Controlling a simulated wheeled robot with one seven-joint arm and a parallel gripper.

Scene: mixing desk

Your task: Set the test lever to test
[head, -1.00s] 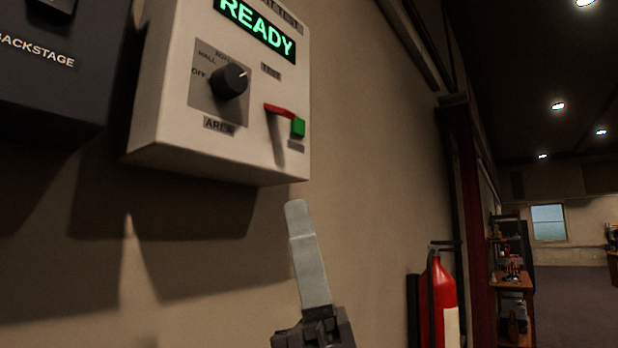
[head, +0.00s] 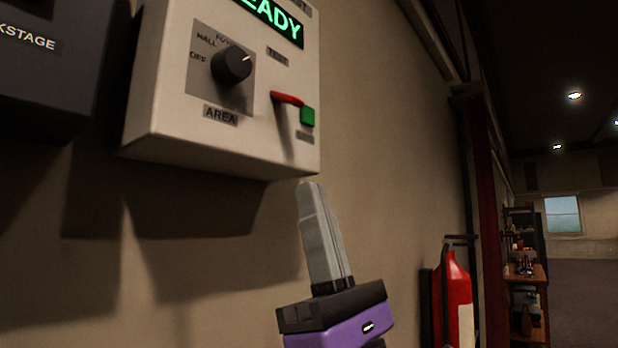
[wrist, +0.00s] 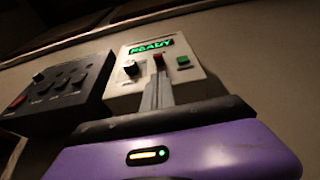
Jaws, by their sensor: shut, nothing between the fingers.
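The white wall box (head: 170,135) carries a red lever (head: 286,98) below a TEST label (head: 277,54). A smaller label (head: 304,137), unreadable, sits below the lever. A green block (head: 308,116) shows at the lever's right in the head view. In the wrist view the red lever (wrist: 158,59) shows just beyond my fingertips, and the green piece (wrist: 183,61) is separate at right. My gripper (head: 310,186) is shut and empty, pointing up, with its tips below the box's bottom edge in the head view. I cannot tell whether the tips touch the lever.
The box has a green READY display (wrist: 152,47) and a black AREA knob (head: 231,65). A dark BACKSTAGE box (head: 45,80) hangs at left. A red fire extinguisher (head: 457,300) stands by the wall at lower right. The wall below the box is bare.

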